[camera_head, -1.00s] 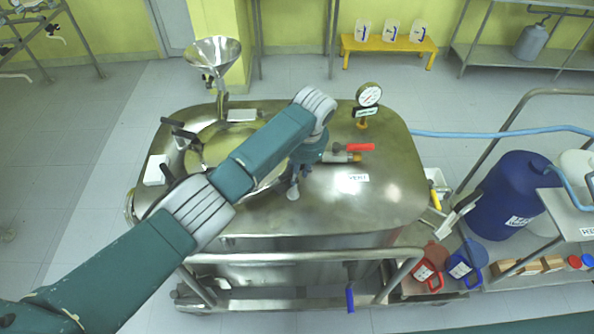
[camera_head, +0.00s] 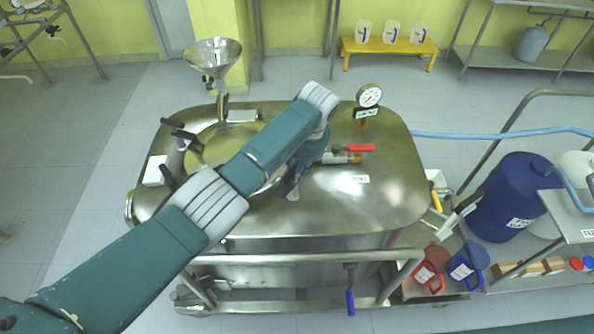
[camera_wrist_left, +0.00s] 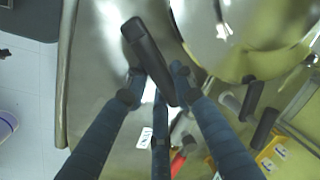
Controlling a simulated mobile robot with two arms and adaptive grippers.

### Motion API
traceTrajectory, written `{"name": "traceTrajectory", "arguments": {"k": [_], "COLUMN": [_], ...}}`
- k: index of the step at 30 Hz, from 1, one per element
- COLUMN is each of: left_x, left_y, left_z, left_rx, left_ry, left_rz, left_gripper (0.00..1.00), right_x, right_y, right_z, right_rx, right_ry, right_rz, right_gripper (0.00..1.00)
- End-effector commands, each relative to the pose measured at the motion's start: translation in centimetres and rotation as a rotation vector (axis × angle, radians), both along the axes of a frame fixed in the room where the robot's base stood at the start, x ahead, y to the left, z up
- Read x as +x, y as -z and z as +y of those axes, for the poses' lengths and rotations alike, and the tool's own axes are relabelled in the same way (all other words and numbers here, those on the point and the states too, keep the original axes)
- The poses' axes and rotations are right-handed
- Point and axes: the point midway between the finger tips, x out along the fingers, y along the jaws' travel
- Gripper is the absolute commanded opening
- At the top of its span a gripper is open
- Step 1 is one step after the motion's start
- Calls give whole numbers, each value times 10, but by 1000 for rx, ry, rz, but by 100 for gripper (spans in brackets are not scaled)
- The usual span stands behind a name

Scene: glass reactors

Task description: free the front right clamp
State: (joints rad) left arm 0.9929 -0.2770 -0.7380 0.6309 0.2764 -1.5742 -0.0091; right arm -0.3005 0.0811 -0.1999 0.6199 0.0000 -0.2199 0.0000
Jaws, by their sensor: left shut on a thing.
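My left gripper (camera_head: 290,187) is over the right front of the round manway lid (camera_head: 205,150) on the steel reactor, partly hidden by my own arm. In the left wrist view its blue-grey fingers (camera_wrist_left: 157,82) are closed around a black clamp handle (camera_wrist_left: 145,48), which stands up between the fingertips. This handle lies beside the shiny lid rim (camera_wrist_left: 195,60). My arm hides the front right clamp in the head view. Other black clamp handles show at the left of the lid, one at the front left (camera_head: 168,175) and one at the back left (camera_head: 184,134). My right gripper is not in view.
A red-handled valve (camera_head: 350,154) sits just right of my gripper, with a pressure gauge (camera_head: 368,96) behind it. A steel funnel (camera_head: 213,57) rises at the back left. The reactor top (camera_head: 385,195) is bare at the front right.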

Motion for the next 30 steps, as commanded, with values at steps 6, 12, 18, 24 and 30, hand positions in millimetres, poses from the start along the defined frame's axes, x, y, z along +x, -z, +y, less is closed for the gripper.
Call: {"name": "traceTrajectory", "arguments": {"k": [6, 12, 18, 24, 30], "left_x": [5, 3, 1, -3, -7], "left_y": [-5, -4, -25, -68, -104], "left_z": [-1, -1, -5, -12, -18], "left_rx": [-3, -1, -4, -4, -3], "left_ry": [4, 3, 4, 4, 5], "left_rz": [-16, -10, -12, -15, -15], "left_gripper": [42, 42, 42, 42, 42], "right_x": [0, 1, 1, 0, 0], "right_y": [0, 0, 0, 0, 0], "right_z": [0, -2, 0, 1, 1], "right_rx": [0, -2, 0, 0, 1], "right_ry": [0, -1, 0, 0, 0], "right_rz": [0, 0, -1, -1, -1], "right_gripper": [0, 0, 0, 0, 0]}}
